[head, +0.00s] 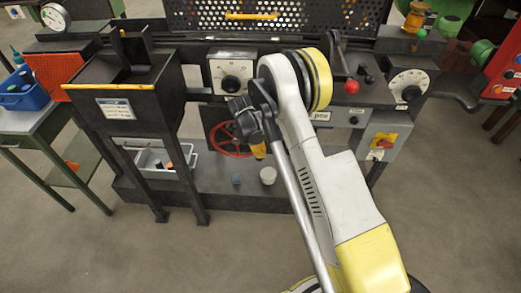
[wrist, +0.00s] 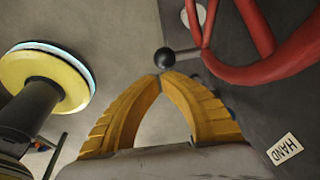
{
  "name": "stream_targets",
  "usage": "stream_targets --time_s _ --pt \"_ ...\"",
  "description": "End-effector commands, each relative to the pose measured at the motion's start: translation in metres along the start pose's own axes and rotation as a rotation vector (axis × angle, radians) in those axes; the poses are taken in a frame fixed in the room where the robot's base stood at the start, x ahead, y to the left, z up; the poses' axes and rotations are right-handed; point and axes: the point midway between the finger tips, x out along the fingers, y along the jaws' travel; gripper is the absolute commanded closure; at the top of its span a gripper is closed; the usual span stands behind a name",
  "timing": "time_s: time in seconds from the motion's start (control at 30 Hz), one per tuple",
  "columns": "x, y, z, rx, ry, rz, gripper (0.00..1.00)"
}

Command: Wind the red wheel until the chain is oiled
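The red wheel (head: 230,155) is on the front of the machine in the head view, low and partly hidden behind my arm. In the wrist view its red rim (wrist: 262,72) fills the upper right, and a short grey stem runs left from it to a black ball knob (wrist: 165,58). My gripper (wrist: 160,76) has two yellow fingers with their tips together. The tips are right at the near side of the knob; I cannot tell whether they touch it. In the head view a yellow finger (head: 258,151) shows right of the wheel. I cannot make out the chain.
A black bin on legs (head: 125,93) stands left of the wheel. A "HAND" label (wrist: 285,149) is beside the wheel. Open floor lies in front.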

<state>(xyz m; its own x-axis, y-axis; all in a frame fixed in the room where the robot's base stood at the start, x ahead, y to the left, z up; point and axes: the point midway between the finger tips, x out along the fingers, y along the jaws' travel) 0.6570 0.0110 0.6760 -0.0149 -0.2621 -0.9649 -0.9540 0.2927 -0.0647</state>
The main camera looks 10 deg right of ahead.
Motion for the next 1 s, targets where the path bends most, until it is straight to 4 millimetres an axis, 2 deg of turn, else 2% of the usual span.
stream_targets --time_s 0.13,1.0 --pt "0.011 -0.001 0.004 0.0 0.0 0.0 1.0" --pt "0.02 -0.001 0.006 0.004 -0.072 0.0 1.0"
